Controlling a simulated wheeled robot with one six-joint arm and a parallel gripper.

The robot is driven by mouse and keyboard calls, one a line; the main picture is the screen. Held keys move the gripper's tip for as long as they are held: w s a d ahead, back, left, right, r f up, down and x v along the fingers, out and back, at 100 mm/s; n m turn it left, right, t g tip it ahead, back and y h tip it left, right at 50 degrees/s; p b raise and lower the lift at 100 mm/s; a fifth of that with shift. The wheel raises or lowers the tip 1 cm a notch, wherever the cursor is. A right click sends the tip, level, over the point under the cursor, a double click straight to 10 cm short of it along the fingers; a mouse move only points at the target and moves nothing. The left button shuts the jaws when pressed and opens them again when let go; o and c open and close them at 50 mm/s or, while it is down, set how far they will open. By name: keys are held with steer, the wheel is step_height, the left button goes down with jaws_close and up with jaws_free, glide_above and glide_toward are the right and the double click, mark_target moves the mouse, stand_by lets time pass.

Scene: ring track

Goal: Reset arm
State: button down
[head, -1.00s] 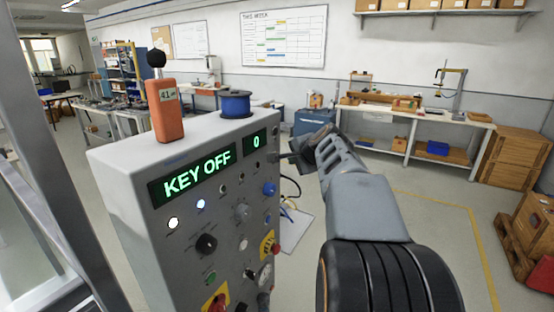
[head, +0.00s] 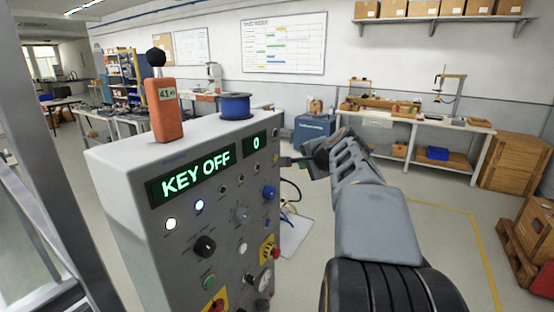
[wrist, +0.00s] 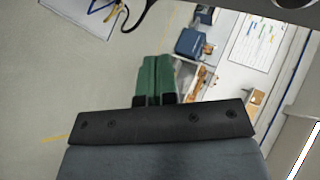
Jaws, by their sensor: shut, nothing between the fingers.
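My gripper (head: 287,161) is beside the right edge of the grey control cabinet in the head view, with my arm reaching up from the lower right. In the wrist view its green fingers (wrist: 157,80) lie together, shut with nothing between them. The control cabinet (head: 130,235) has a display (head: 195,178) reading "KEY OFF" and a small display (head: 256,144) reading "0". Its front carries several knobs, lamps and buttons.
An orange handheld sensor (head: 166,110) and a blue spool (head: 236,105) stand on the cabinet top. A workbench (head: 420,122) is along the back wall. Wooden crates (head: 515,162) are at the right. Open floor lies right of my arm. A grey post (head: 60,150) is at the left.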

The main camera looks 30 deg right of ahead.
stand_by(0.3)
steer(key=s+a+f+n+g, duration=0.2)
steer(key=s+a+f+n, duration=0.15)
steer(key=f, duration=0.25)
steer(key=s+a+f+n+g, duration=0.2)
steer(key=a+f+n+g, duration=0.15)
steer(key=f, duration=0.25)
steer(key=s+a+f+n, duration=0.2)
steer(key=s+a+n, duration=0.1)
steer(key=a, duration=0.2)
steer(key=s+a+f+n+g, duration=0.1)
steer(key=s+a+f+n, duration=0.1)
steer(key=s+a+n, duration=0.2)
steer(key=s+a+f+n+y, duration=0.1)
steer(key=s+a+f+n, duration=0.2)
steer(key=a, duration=0.5)
steer(key=shift+s+a+n, duration=0.15)
steer(key=shift+s+n, duration=0.05)
steer(key=shift+n, duration=0.2)
steer(key=shift+f+g, duration=0.1)
steer(key=shift+g, duration=0.15)
